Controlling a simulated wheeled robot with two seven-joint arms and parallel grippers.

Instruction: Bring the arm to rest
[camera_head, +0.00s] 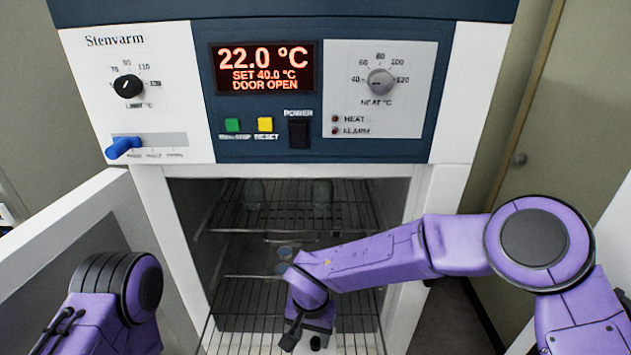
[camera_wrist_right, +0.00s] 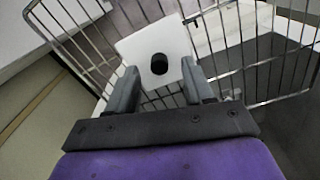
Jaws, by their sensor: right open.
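My right arm (camera_head: 380,258) reaches from the right across the front of the open cabinet. My right gripper (camera_head: 303,338) points down at the low wire shelf (camera_head: 240,340). In the right wrist view its two fingers (camera_wrist_right: 160,72) are apart, with nothing gripped. Beyond the fingertips lies a white square plate (camera_wrist_right: 146,46) with a black round piece (camera_wrist_right: 159,64) on it, seen between the fingers. I cannot tell if the fingers touch it. My left arm (camera_head: 115,300) shows at the lower left; its gripper is out of view.
The cabinet door (camera_head: 70,235) stands open at the left. The display (camera_head: 263,67) reads 22.0 °C, SET 40.0 °C, DOOR OPEN. Dim containers (camera_head: 322,193) stand on the upper rack. The cabinet's right wall (camera_head: 408,300) is close to my arm.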

